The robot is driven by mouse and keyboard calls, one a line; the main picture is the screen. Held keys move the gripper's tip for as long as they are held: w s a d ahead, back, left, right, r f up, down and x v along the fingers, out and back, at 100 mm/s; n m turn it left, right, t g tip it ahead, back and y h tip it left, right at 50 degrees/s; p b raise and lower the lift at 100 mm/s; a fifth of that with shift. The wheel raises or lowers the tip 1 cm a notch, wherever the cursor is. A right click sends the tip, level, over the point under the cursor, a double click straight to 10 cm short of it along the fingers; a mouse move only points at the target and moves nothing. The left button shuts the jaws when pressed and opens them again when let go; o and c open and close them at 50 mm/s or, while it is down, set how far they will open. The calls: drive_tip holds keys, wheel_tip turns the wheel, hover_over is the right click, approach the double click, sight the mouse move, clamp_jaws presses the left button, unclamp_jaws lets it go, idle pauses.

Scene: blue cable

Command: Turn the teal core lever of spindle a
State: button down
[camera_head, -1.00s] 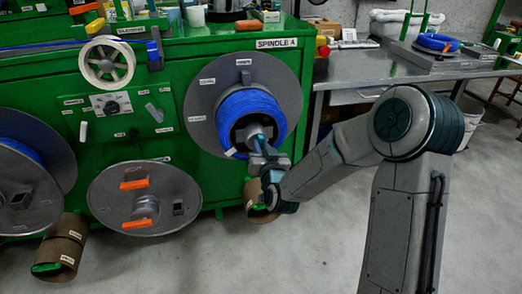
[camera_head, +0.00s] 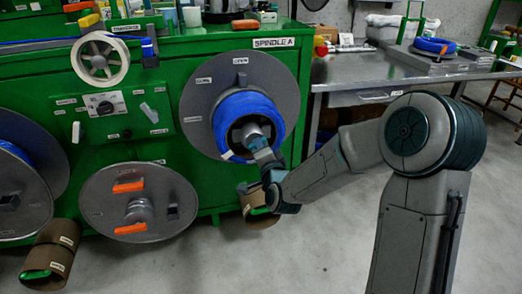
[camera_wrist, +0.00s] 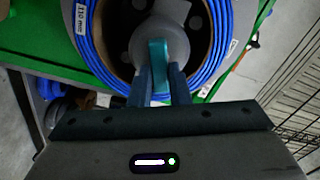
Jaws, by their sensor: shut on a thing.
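Spindle A is a grey flanged reel (camera_head: 290,85) on the green cabinet, under a "SPINDLE A" label. A coil of blue cable (camera_head: 273,108) is wound around its core. My gripper (camera_head: 262,147) reaches into the core from the front right. In the wrist view, the teal core lever (camera_wrist: 158,55) stands upright on a pale round hub (camera_wrist: 178,38). My gripper's two fingers (camera_wrist: 160,88) are on either side of the lever's lower part, shut on it. In the head view the lever is not clearly seen behind my gripper.
A second grey disc (camera_head: 100,205) with orange handles is at lower left of the spindle. A cardboard tube (camera_head: 258,215) lies on the floor below my wrist. A steel table (camera_head: 370,70) stands to the right.

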drive_tip(key=shift+f+m, duration=0.2)
drive_tip(key=shift+m, duration=2)
drive_tip(key=c, duration=1.4)
unclamp_jaws()
drive_tip(key=shift+o, duration=0.2)
